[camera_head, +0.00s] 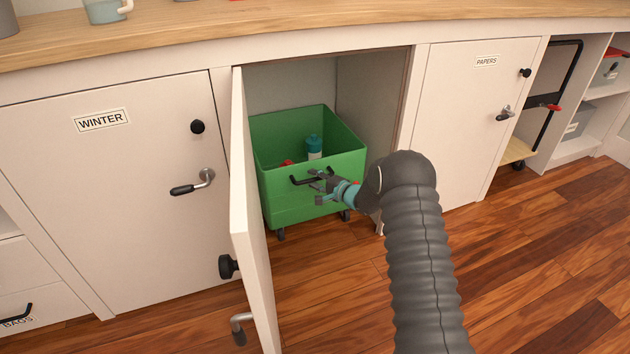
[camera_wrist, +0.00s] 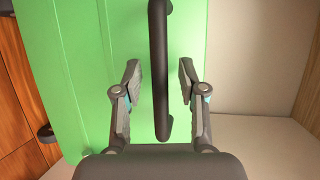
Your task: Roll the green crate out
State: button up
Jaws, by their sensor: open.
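The green crate (camera_head: 301,208) stands on small dark casters inside the open cabinet bay. It has a black bar handle (camera_head: 303,181) on its front face. A bottle with a teal cap (camera_head: 314,146) and something red show inside it. In the wrist view the green front (camera_wrist: 90,70) fills much of the picture, and the black handle (camera_wrist: 158,70) runs between my fingers. My gripper (camera_wrist: 160,85) is open, one finger on each side of the handle, with gaps to both. In the head view my gripper (camera_head: 322,187) is at the crate's front.
The open cabinet door (camera_head: 247,215) stands out to the left of the crate, with a knob and lever. Closed doors marked WINTER (camera_head: 103,120) and PAPERS (camera_head: 486,61) flank the bay. The wooden floor (camera_head: 335,290) in front of the crate is clear.

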jog(key=shift+a, duration=0.1)
grip_shut()
dwell(0.3)
